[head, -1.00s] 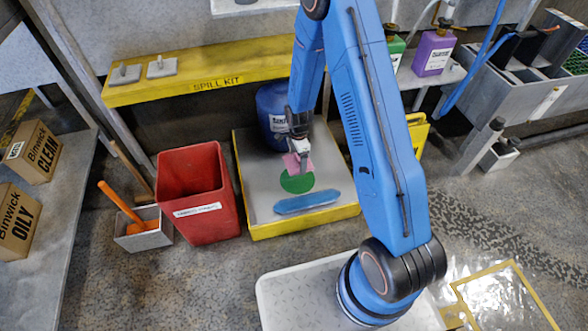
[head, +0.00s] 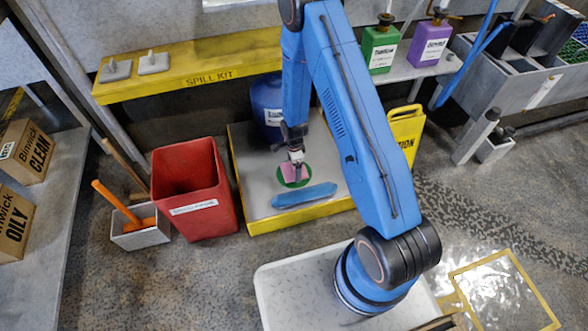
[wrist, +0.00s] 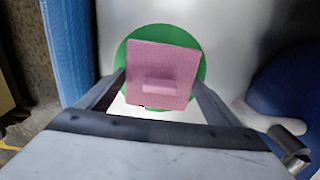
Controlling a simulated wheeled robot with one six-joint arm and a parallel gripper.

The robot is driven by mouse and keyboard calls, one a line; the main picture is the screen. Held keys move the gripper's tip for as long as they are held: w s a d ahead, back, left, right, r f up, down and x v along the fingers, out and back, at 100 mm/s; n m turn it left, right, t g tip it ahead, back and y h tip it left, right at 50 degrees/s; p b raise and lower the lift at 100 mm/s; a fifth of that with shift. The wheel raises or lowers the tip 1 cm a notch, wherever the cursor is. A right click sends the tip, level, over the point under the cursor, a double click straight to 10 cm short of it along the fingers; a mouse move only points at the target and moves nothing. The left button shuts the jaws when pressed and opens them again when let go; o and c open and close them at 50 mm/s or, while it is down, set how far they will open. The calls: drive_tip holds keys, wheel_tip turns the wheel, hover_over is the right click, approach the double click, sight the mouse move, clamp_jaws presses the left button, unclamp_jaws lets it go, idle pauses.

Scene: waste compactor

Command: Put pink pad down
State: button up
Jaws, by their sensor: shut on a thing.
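The pink pad (wrist: 176,65) is a flat square with a raised grip block in its middle. My gripper (wrist: 158,92) is shut on the pad, with one finger at each side of it. In the wrist view the pad covers the middle of a green disc (wrist: 134,52), whose rim shows around it. In the head view the pad (head: 293,172) appears over the green disc (head: 305,181) inside the yellow-edged tray (head: 300,215). I cannot tell whether the pad touches the disc.
A blue sock-like roll (head: 304,195) lies in front of the disc in the tray. A blue drum (head: 266,105) stands behind it. A red bin (head: 195,190) is left of the tray, and a yellow sign (head: 406,128) is to the right.

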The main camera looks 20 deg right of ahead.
drive_tip(key=shift+f, duration=0.6)
drive_tip(key=o, duration=0.9)
drive_tip(key=shift+f, duration=0.1)
drive_tip(key=shift+o, duration=0.2)
